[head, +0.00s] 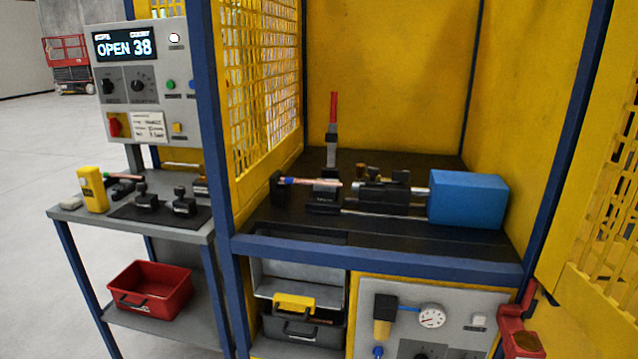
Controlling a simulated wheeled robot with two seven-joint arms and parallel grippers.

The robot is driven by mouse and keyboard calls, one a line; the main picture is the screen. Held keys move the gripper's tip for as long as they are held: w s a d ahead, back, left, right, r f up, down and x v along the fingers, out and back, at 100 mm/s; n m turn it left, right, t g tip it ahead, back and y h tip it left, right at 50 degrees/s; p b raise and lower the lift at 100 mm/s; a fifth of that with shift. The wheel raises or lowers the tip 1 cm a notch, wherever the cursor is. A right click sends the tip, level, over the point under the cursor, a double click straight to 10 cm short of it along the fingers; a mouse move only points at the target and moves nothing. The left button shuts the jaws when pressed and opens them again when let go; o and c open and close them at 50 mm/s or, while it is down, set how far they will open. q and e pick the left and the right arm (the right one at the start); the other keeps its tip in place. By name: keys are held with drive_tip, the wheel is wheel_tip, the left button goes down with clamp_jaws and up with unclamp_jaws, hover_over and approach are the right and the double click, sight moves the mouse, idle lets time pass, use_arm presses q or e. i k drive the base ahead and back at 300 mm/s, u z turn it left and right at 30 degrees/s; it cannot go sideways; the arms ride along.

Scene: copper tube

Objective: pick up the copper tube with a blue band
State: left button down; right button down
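A copper tube with a blue band (312,182) lies level on the black bench inside the yellow enclosure, in the head view. Its blue band shows near its left end. It rests across dark supports, between a black block (278,187) on the left and a dark clamp-like fixture (384,195) on the right. Its right end is close to the fixture; I cannot tell if it touches. Neither of my grippers is in view.
A blue box (467,199) stands right of the fixture, and an upright red-topped post (333,125) behind the tube. Blue frame posts and a yellow mesh wall (255,85) bound the bench. A side table (72,213) at left holds tools; a red bin (150,289) sits below.

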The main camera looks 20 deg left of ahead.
sight(288, 181)
drive_tip(key=k, duration=0.3)
drive_tip(key=u, duration=0.5)
drive_tip(key=i, duration=0.6)
drive_tip(key=u, duration=0.4)
